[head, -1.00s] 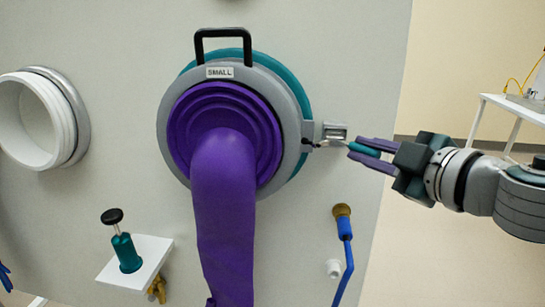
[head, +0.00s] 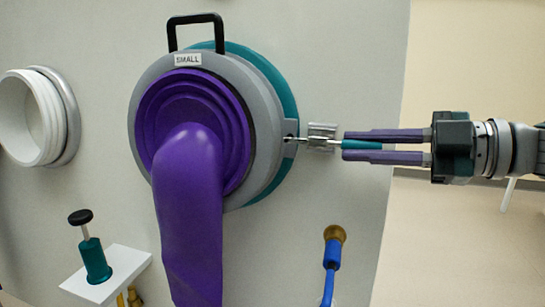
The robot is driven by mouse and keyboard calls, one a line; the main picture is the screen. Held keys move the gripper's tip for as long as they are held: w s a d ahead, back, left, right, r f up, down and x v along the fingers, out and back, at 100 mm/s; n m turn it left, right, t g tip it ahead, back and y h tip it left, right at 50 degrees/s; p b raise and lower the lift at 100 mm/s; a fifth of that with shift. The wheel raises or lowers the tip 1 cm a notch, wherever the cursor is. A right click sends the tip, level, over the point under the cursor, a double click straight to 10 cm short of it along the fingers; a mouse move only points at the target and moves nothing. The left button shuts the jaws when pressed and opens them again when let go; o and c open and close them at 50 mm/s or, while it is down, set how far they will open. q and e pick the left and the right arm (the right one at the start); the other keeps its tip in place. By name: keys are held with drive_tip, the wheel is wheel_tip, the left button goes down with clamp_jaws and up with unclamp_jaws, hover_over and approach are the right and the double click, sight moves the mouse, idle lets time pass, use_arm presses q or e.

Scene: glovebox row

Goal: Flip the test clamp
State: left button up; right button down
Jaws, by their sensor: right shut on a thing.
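The clamp (head: 321,136) is a small metal latch on the wall panel at the right edge of the round port. Its thin rod reaches left to a tab on the port's grey ring (head: 262,132), and its teal handle (head: 362,145) points right, roughly level. My right gripper (head: 346,145) comes in from the right with two purple fingers, one above and one below the handle, shut on it. The handle's outer end is partly hidden between the fingers. My left gripper is not in view.
A purple glove sleeve (head: 188,225) hangs from the port, with a black handle (head: 196,30) on top. A white port (head: 30,118) is at the left. A teal plunger (head: 95,258) stands on a white shelf (head: 118,272) below. A blue hose fitting (head: 332,253) sits below the clamp.

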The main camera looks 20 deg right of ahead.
drive_tip(key=shift+w+d+f+y+b, duration=0.1)
drive_tip(key=shift+w+d+y+b, duration=0.05)
drive_tip(key=shift+y+b, duration=0.2)
drive_tip(key=shift+n+g, duration=0.3)
drive_tip(key=c, duration=0.8)
unclamp_jaws()
drive_tip(key=shift+s+d, duration=0.25)
drive_tip(key=shift+s, duration=0.05)
drive_tip(key=shift+p+v, duration=0.45)
drive_tip(key=shift+v, duration=4.1)
